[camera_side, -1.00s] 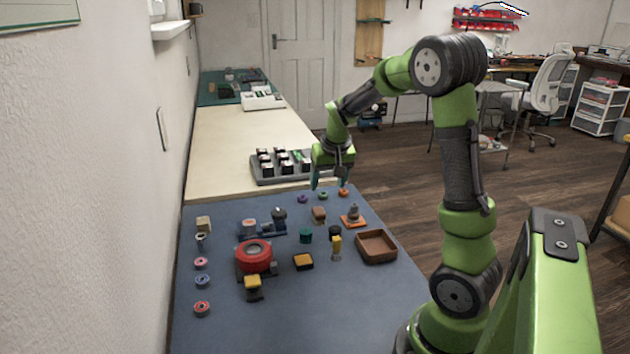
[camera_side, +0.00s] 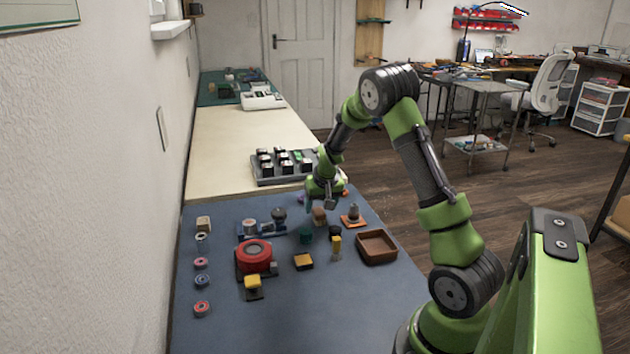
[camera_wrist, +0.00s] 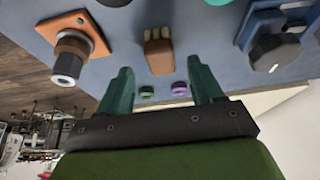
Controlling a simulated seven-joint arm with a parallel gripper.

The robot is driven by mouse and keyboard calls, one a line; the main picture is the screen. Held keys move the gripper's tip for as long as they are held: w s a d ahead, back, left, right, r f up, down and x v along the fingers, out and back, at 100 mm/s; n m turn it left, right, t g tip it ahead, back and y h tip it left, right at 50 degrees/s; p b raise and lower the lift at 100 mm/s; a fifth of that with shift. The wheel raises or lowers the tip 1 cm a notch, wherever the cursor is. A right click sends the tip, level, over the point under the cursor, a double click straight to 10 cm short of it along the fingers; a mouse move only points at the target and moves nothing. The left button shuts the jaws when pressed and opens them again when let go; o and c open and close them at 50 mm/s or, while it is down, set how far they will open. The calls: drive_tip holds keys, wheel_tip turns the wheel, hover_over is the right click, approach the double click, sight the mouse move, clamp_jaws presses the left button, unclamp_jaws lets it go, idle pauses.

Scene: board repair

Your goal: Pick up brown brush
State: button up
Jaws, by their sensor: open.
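The brown brush (camera_wrist: 159,56) lies on the blue mat, with a paler slotted end toward the top in the wrist view. In the side view the brown brush (camera_side: 319,215) is a small brown block just below my gripper (camera_side: 323,203). In the wrist view my gripper (camera_wrist: 163,90) is open, its two green fingers apart with nothing between them. The brush appears beyond the fingertips, roughly centred between them, and no contact shows.
A metal nozzle on an orange plate (camera_wrist: 88,30) stands left of the brush in the wrist view; a blue holder with a dark knob (camera_wrist: 270,55) is at right. Green (camera_wrist: 147,92) and purple (camera_wrist: 179,88) rings sit nearby. A brown tray (camera_side: 377,248) is right on the mat.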

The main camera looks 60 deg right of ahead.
sight(319, 211)
drive_tip(key=x, duration=0.3)
drive_tip(key=shift+w+f, duration=0.1)
drive_tip(key=shift+f, duration=0.15)
drive_tip(key=c, duration=1.1)
drive_tip(key=shift+o, duration=0.2)
wheel_tip(319, 211, up, 10)
drive_tip(key=shift+r, duration=0.1)
